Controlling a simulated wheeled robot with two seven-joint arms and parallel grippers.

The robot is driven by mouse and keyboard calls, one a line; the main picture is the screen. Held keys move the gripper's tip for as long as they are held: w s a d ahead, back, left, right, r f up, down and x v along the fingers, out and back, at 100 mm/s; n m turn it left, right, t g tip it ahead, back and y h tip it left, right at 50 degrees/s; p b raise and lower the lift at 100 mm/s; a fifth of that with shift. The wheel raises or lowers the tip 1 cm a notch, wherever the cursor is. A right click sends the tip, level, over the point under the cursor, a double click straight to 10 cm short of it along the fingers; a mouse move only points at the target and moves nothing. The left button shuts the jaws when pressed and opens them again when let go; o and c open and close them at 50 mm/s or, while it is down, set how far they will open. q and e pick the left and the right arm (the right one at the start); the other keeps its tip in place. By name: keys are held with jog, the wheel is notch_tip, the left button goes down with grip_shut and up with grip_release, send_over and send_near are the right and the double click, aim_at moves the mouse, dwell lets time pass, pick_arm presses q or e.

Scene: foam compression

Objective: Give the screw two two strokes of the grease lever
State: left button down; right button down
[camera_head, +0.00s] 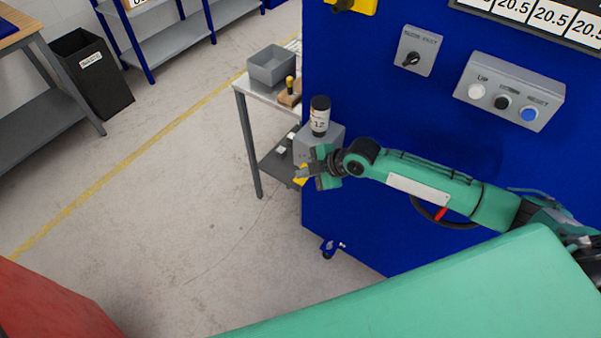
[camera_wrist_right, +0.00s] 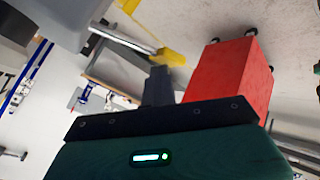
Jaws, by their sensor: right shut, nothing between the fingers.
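The grease unit is a grey box (camera_head: 320,138) on the side of the blue machine, with a dark-capped bottle (camera_head: 319,118) on top. Its lever ends in a yellow grip (camera_head: 301,172), partly hidden by my right gripper (camera_head: 308,176). In the right wrist view the metal lever rod (camera_wrist_right: 122,39) ends in the yellow grip (camera_wrist_right: 172,57), just beyond my shut, empty fingers (camera_wrist_right: 159,84). I cannot tell whether the fingers touch the grip. My left gripper is not in view.
The blue machine (camera_head: 385,110) carries a button box (camera_head: 510,92) and a selector switch (camera_head: 418,50). A small table (camera_head: 243,90) with a grey bin (camera_head: 271,65) stands behind the lever.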

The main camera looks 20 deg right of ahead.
dwell(0.4)
jog(key=shift+r+p, duration=1.5)
jog(key=shift+r, duration=0.25)
notch_tip(320, 180, up, 5)
jog(key=p, duration=0.4)
